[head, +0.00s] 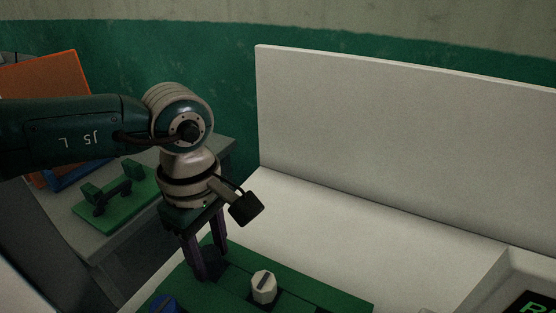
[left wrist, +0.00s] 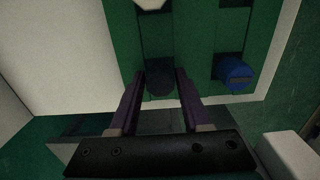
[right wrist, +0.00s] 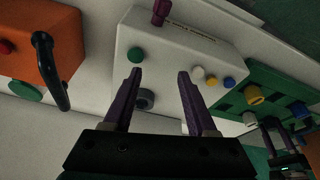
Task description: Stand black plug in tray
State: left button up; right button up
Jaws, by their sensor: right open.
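The black plug (left wrist: 160,84) shows in the left wrist view as a dark cylinder between the fingers of my left gripper (left wrist: 160,76). The fingers flank it closely, narrower than the right gripper's. In the head view my left gripper (head: 207,274) points down at the green tray (head: 335,296), and the plug is hard to make out in the dark there. I cannot tell whether its foot rests in the tray. A white plug (head: 263,287) and a blue plug (head: 163,304) stand in the tray. My right gripper (right wrist: 158,78) is open and empty before a white box.
The white box (right wrist: 190,50) carries a green button (right wrist: 135,55) and small coloured knobs. An orange box (right wrist: 35,45) with a black handle (right wrist: 52,72) is beside it. A side table (head: 85,238) holds a green fixture (head: 120,200). A white panel (head: 400,120) rises behind.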

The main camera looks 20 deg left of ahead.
pick_arm(q)
jog(key=shift+r, duration=0.1)
pick_arm(e)
jog(key=shift+r, duration=0.1)
pick_arm(q)
jog(key=shift+r+p, duration=1.2)
jog(key=shift+r, duration=0.25)
pick_arm(e)
jog(key=shift+a+r, duration=0.1)
jog(key=shift+r, duration=1)
pick_arm(q)
jog(key=o, duration=0.6)
jog(key=shift+c, duration=0.2)
jog(key=shift+r+p, duration=2.05)
jog(key=shift+r, duration=0.45)
pick_arm(e)
notch_tip(320, 180, up, 4)
